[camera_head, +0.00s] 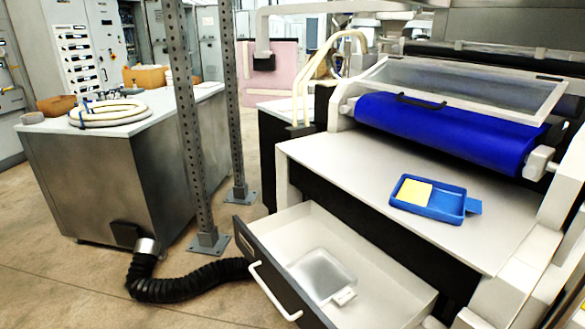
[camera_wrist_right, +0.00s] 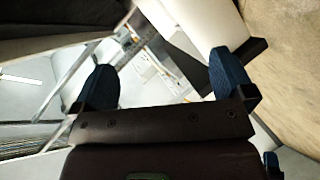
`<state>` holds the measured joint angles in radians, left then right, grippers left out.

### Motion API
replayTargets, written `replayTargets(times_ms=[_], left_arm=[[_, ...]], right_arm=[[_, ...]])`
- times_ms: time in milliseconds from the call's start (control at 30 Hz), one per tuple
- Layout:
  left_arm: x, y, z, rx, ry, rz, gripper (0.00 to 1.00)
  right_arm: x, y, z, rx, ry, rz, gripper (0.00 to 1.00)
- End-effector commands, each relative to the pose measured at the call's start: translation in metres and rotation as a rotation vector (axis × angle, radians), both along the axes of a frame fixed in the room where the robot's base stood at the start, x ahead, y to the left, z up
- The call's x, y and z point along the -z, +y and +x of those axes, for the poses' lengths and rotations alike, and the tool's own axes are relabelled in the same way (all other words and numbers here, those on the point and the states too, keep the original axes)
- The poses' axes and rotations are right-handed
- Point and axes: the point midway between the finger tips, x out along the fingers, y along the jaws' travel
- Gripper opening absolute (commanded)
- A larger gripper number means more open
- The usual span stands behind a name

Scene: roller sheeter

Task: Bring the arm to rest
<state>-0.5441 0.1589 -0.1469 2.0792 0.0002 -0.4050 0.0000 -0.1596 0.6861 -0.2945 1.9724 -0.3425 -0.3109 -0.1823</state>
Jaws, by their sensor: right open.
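My right gripper (camera_wrist_right: 166,80) shows in the right wrist view with its two dark blue fingers wide apart. Nothing is held between them. White and grey surfaces and a metal post show behind the fingers, too oblique to place exactly. My right gripper cannot be made out in the head view. My left gripper is in neither view.
The sheeter's drawer (camera_head: 262,262) is pulled open, with a pale tray (camera_head: 320,273) inside. A blue tray (camera_head: 446,205) holding a yellow piece (camera_head: 414,194) lies on the white shelf (camera_head: 340,160) below the blue roller (camera_head: 440,128). A black hose (camera_head: 190,282) crosses the floor near metal posts (camera_head: 188,130).

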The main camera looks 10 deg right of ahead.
Motion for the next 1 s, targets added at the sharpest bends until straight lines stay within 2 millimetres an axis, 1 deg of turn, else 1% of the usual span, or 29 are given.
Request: replayTargets(times_ms=[33, 200, 300, 400, 600, 700, 800, 1000], left_arm=[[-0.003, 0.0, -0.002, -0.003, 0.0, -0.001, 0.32], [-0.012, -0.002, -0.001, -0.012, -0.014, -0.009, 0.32], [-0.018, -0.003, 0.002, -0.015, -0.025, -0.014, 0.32], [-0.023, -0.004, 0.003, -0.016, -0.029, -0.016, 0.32], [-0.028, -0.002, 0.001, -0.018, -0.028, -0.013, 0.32], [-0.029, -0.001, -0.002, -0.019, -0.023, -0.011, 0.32], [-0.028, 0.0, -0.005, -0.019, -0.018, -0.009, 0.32], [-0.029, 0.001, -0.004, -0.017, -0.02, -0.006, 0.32]], right_arm=[[0.0, 0.006, -0.012, 0.077, 0.038, 0.133, 1.0], [0.011, 0.024, -0.05, 0.301, 0.16, 0.506, 1.0], [0.015, 0.034, -0.074, 0.41, 0.21, 0.668, 1.0], [0.017, 0.042, -0.097, 0.498, 0.239, 0.778, 1.0], [0.025, 0.048, -0.135, 0.623, 0.266, 0.867, 1.0], [0.028, 0.05, -0.146, 0.648, 0.28, 0.877, 1.0], [0.03, 0.049, -0.151, 0.653, 0.286, 0.871, 1.0], [0.031, 0.049, -0.151, 0.652, 0.287, 0.869, 1.0]])
